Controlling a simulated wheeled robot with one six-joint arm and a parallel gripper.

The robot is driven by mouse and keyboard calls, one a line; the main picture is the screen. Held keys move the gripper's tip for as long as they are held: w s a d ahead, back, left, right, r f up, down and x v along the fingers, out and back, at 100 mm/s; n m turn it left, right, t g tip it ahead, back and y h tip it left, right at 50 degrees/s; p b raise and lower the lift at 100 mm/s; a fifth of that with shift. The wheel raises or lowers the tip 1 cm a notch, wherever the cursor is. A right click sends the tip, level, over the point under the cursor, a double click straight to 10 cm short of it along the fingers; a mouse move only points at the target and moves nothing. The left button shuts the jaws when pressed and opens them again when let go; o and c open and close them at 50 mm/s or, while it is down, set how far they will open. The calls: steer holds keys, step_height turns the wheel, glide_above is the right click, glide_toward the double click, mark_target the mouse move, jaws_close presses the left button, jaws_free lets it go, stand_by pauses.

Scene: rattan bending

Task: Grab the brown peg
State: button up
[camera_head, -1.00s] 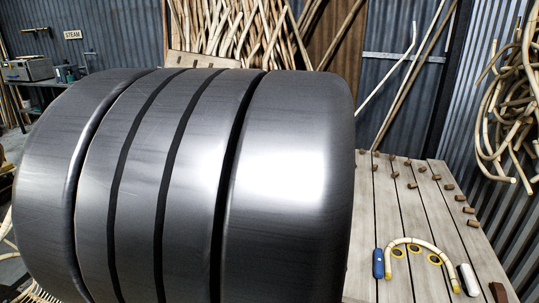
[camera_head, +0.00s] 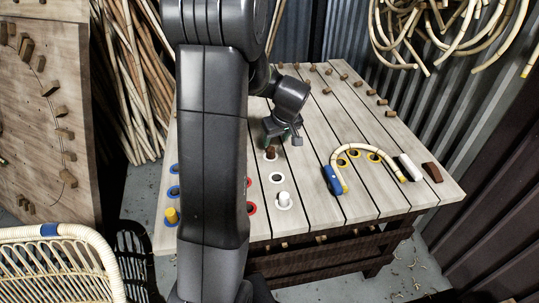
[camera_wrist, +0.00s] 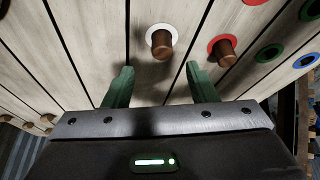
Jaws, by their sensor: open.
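A brown peg (camera_head: 270,153) stands in a white-ringed hole of the slatted table, just below my gripper (camera_head: 281,138) in the head view. In the wrist view this brown peg (camera_wrist: 161,45) is just beyond the fingertips and lined up with the gap between them. My gripper (camera_wrist: 160,80) is open, its two green fingers apart with nothing between them. A second brown peg (camera_wrist: 222,50) stands in a red-ringed hole to the right in the wrist view. My arm hides that one in the head view.
A white peg (camera_head: 284,199) and a yellow peg (camera_head: 171,215) stand in other holes. A bent rattan piece (camera_head: 352,148), a blue object (camera_head: 332,180) and a white block (camera_head: 410,167) lie at the right. Small wooden blocks line the table's far side. A rattan chair (camera_head: 60,262) stands at front left.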

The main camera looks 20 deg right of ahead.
mark_target(271, 148)
steer(key=shift+p+x, duration=0.4)
steer(key=shift+x, duration=3.6)
steer(key=shift+w+a, duration=0.15)
steer(key=c, duration=1.1)
steer(key=shift+o, duration=0.2)
